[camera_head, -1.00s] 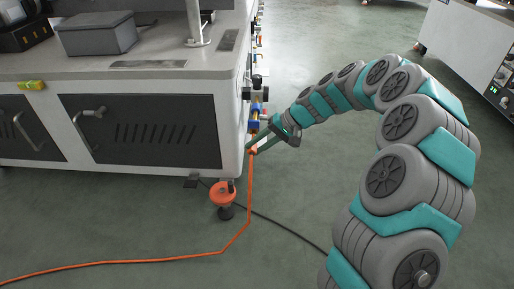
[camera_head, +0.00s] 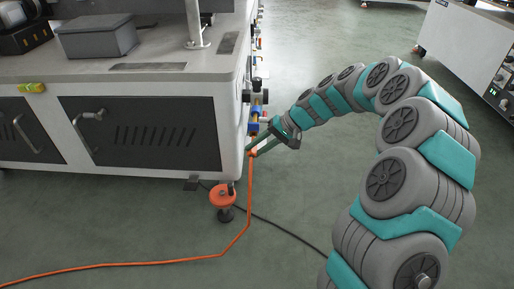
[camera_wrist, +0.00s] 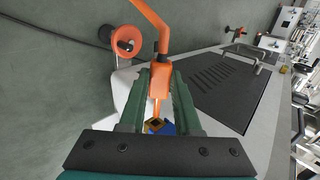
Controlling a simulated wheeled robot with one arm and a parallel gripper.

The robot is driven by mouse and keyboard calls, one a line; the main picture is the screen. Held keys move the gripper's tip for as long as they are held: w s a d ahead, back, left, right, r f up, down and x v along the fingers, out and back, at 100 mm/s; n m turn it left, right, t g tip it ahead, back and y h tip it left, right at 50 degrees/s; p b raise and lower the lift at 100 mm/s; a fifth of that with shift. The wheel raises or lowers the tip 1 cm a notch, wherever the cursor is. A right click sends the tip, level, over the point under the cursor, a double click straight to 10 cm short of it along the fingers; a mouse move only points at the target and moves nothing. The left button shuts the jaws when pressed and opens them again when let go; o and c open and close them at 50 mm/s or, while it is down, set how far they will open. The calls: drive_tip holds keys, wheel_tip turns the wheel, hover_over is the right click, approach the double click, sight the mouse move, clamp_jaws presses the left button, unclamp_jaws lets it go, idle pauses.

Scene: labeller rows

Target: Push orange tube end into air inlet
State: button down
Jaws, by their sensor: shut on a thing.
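My gripper (camera_head: 257,147) is at the right side of the machine cabinet, shut on the orange tube's end (camera_wrist: 160,82). In the wrist view the orange end piece lies between the two green fingers (camera_wrist: 160,88). Its narrow tip points towards a brass fitting (camera_wrist: 154,125) with a blue part beside it. I take this fitting to be the air inlet; I cannot tell whether the tip touches it. In the head view, blue and brass fittings (camera_head: 254,127) show on the cabinet side just above my fingers. The orange tube (camera_head: 246,210) hangs to the floor and runs left.
The machine cabinet (camera_head: 140,135) fills the left, with an orange levelling foot (camera_head: 222,196) below its corner. A black cable (camera_head: 290,234) crosses the floor. Another machine (camera_head: 462,50) stands at the upper right. The floor between the machines is open.

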drive_tip(key=shift+w, duration=1.5)
idle(0.4)
drive_tip(key=c, duration=0.5)
unclamp_jaws()
drive_tip(key=shift+c, duration=0.2)
drive_tip(key=shift+d, duration=0.15)
drive_tip(key=p+v, duration=0.1)
drive_tip(key=v, duration=0.6)
drive_tip(key=shift+d+r, duration=0.25)
drive_tip(key=shift+r, duration=0.05)
